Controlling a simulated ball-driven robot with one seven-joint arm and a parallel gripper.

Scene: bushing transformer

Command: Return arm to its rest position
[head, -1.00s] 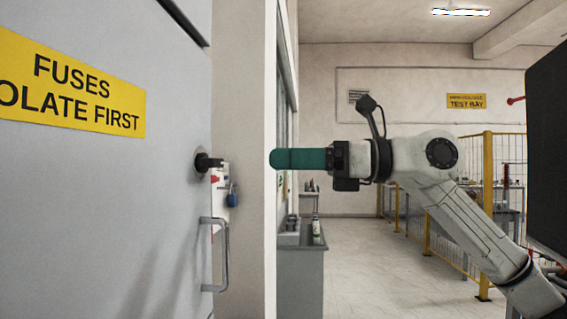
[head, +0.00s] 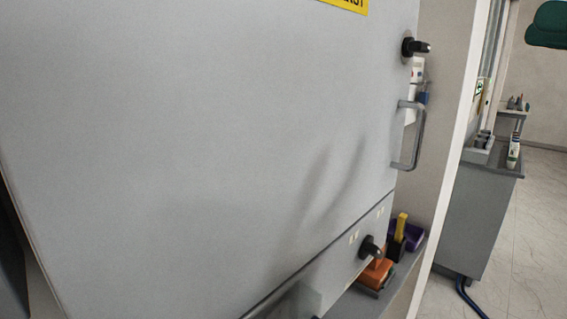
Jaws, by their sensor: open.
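The door has a black knob (head: 415,47), a grey handle (head: 411,135) and a lower black knob (head: 370,249). Orange, yellow and purple items sit on a low ledge beside it. A grey bench (head: 480,215) stands right; a blue hose (head: 468,298) lies on the floor.

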